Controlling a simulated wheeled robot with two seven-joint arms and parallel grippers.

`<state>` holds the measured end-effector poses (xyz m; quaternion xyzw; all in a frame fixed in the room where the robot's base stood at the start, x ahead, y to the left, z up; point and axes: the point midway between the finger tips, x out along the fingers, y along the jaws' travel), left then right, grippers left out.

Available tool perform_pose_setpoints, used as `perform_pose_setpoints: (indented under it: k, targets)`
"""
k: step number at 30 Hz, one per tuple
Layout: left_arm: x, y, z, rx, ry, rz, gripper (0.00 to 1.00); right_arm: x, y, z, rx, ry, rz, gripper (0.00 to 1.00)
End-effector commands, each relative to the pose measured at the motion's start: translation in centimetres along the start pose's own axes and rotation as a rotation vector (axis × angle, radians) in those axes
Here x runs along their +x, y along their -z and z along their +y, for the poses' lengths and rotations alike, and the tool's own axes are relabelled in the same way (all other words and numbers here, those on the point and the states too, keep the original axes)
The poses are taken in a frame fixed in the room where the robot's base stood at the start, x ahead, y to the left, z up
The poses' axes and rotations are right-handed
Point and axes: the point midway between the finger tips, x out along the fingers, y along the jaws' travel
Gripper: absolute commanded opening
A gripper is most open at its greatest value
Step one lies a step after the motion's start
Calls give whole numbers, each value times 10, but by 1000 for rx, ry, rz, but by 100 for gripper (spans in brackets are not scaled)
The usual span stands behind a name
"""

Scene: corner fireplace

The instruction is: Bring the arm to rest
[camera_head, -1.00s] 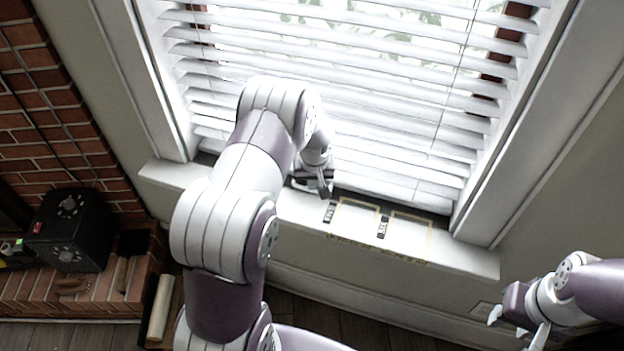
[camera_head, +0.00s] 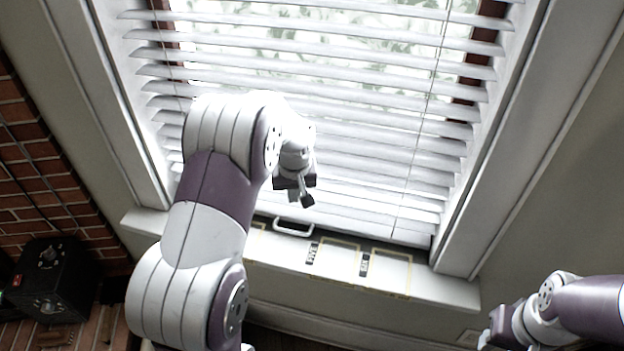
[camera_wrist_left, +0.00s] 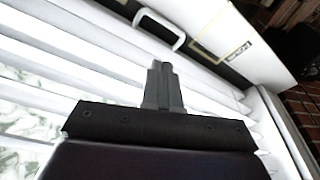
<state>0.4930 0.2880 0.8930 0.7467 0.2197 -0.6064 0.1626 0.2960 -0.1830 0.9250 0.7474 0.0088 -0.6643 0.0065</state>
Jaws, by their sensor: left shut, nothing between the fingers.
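My left arm rises from the lower left in the head view, in front of the window. Its gripper (camera_head: 304,196) hangs above the window sill and shows partly behind the wrist. In the left wrist view the left gripper (camera_wrist_left: 160,68) has its fingers shut together with nothing between them. The fingers are apart from the sill and from the white handle-like piece (camera_head: 293,227) on it, which also shows in the left wrist view (camera_wrist_left: 160,27). My right gripper (camera_head: 488,338) is at the lower right, cut by the frame edge, so its fingers show poorly.
The white sill (camera_head: 441,288) bears yellow-outlined rectangles with dark labels. White blinds (camera_head: 370,130) hang close behind the left gripper. A black box (camera_head: 50,278) stands by the brick fireplace (camera_head: 35,190) at left. The sill's right part is clear.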

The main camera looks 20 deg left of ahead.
Motion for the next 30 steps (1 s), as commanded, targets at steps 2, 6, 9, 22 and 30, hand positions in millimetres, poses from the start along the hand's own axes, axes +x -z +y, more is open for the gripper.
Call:
perform_pose_setpoints:
  k: [2,6,9,22,30]
  targets:
    - [-2,0,0,0,0,0,0,0,0,0,0,0,0,43]
    - [-2,1,0,27,-2,4,0,0,0,0,0,0,0,43]
    - [7,-27,-5,140,-10,-41,0,0,0,0,0,0,0,43]
    - [-136,-199,-23,547,-112,-109,0,-64,8,0,0,0,0,43]
    - [-139,-197,-16,565,-121,-86,0,-62,7,0,0,0,0,43]
